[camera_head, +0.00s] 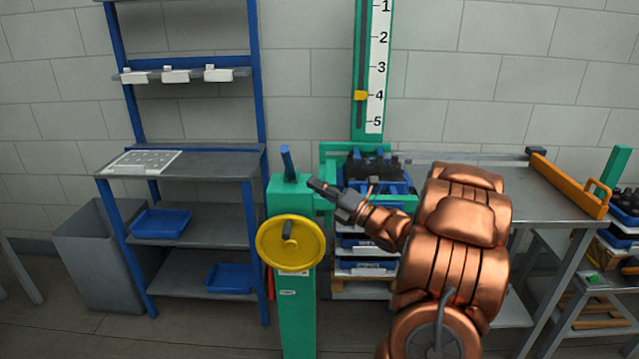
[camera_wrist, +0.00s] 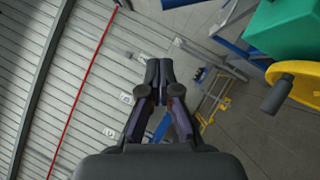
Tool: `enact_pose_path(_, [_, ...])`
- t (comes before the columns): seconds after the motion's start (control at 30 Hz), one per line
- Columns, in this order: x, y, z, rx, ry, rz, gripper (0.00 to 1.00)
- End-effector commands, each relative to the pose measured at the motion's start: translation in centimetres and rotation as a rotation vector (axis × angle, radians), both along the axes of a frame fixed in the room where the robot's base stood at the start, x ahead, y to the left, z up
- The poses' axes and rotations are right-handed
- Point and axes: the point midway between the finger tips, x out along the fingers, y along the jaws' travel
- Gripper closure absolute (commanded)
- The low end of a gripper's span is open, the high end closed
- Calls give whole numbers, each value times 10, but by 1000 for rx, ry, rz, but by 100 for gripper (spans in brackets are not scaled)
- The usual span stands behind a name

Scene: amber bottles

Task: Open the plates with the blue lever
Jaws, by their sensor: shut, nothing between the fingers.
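The blue lever (camera_head: 287,160) stands on top of a green post (camera_head: 297,315), tilted slightly to the left. A yellow handwheel (camera_head: 268,243) with a dark handle is on the post's front. My gripper (camera_head: 316,186) is shut and empty, just right of the lever and a little below its tip, apparently apart from it. In the wrist view my gripper (camera_wrist: 159,68) has its fingers together, with the green post (camera_wrist: 290,30) and yellow wheel (camera_wrist: 300,82) at the right. Behind my arm, a green frame (camera_head: 330,152) surrounds dark items; I cannot make out the plates or their state.
A green column with a numbered scale (camera_head: 375,70) and yellow pointer (camera_head: 361,95) rises behind. A blue-framed shelf unit (camera_head: 210,165) stands left, close to the post. A grey table (camera_head: 500,178) with an orange bar (camera_head: 570,185) is right. Open floor lies in front.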

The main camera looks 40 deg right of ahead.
Motion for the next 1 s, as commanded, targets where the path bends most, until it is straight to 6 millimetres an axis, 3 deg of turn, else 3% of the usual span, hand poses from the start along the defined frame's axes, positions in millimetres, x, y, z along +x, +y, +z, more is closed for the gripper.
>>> enact_pose_path(0.57, [67, 24, 21, 1, 5, 3, 100])
enact_pose_path(0.73, [83, 13, 34, -2, 0, -1, 100])
enact_pose_path(1.0, [95, 7, 37, 0, 3, 0, 100])
